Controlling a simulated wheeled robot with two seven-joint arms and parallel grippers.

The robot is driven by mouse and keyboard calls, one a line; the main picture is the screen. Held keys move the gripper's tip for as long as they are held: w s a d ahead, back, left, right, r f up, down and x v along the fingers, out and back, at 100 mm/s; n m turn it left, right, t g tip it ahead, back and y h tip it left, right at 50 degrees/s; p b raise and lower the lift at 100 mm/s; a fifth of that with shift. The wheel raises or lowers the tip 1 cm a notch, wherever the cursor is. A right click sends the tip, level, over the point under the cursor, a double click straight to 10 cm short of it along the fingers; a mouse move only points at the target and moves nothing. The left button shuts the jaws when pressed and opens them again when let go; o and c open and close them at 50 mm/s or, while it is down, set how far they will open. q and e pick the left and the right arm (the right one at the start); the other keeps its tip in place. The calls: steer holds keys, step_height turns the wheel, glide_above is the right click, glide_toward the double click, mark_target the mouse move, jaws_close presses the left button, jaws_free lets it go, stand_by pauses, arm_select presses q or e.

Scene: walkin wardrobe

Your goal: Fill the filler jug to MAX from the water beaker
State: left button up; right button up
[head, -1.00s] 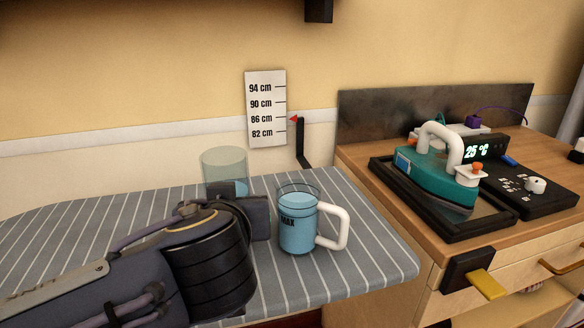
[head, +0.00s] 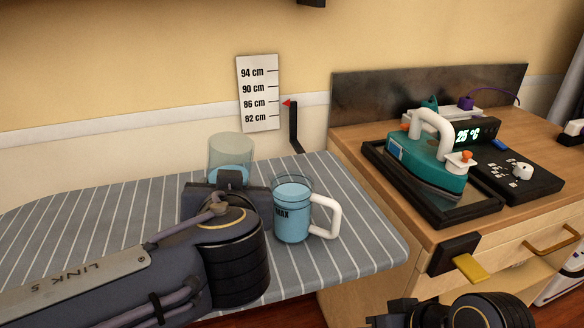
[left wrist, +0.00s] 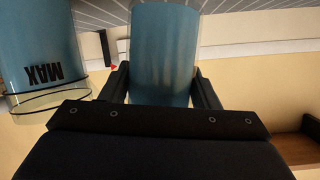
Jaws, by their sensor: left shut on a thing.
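The water beaker (head: 231,150), a clear cylinder with blue water low in it, stands upright at the back of the ironing board. My left gripper (head: 229,180) is in front of it and shut on it; the left wrist view shows the beaker (left wrist: 164,50) between both fingers. Whether its base touches the board is hidden. The filler jug (head: 291,218), clear with a white handle and a MAX mark, stands upright just right of the beaker. Its blue water reaches about the MAX lettering or above, near the rim. My right gripper (head: 394,314) is partly cut off at the bottom edge.
The striped ironing board (head: 350,235) has bare cloth right of the jug. A teal iron (head: 430,165) sits on a black tray on the wooden cabinet at right, beside a 25 °C display (head: 467,135). A height scale (head: 258,95) is on the wall.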

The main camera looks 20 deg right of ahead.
mark_target(236, 167)
arm_select(q)
steer(key=shift+s+d+r+m+t+y+p, duration=0.1)
steer(key=shift+d+r+m+t+y+p, duration=0.2)
steer(key=shift+r+m+p, duration=1.4)
steer(key=shift+s+d+r+n+t+y+p, duration=0.1)
steer(key=shift+d+r+n+t+y+p, duration=0.4)
steer(key=shift+p, duration=2.7)
steer(key=shift+d+r+m+y+p, duration=0.2)
steer(key=shift+r+m+p, duration=0.5)
steer(key=shift+r+p, duration=1.2)
step_height(236, 167, down, 2)
steer(key=shift+a+f+p, duration=0.1)
steer(key=shift+a+p, duration=0.05)
steer(key=shift+p, duration=0.45)
steer(key=shift+m, duration=0.3)
steer(key=shift+f, duration=0.15)
steer(key=shift+a+f+m+t+y+p, duration=0.2)
steer(key=shift+m+t+y+p, duration=0.55)
steer(key=shift+p, duration=1.5)
steer(key=shift+w+a+r+m+p, duration=0.15)
steer(key=shift+r+m+p, duration=0.7)
steer(key=shift+p, duration=1.2)
steer(key=shift+f+m, duration=0.3)
steer(key=shift+f, duration=0.05)
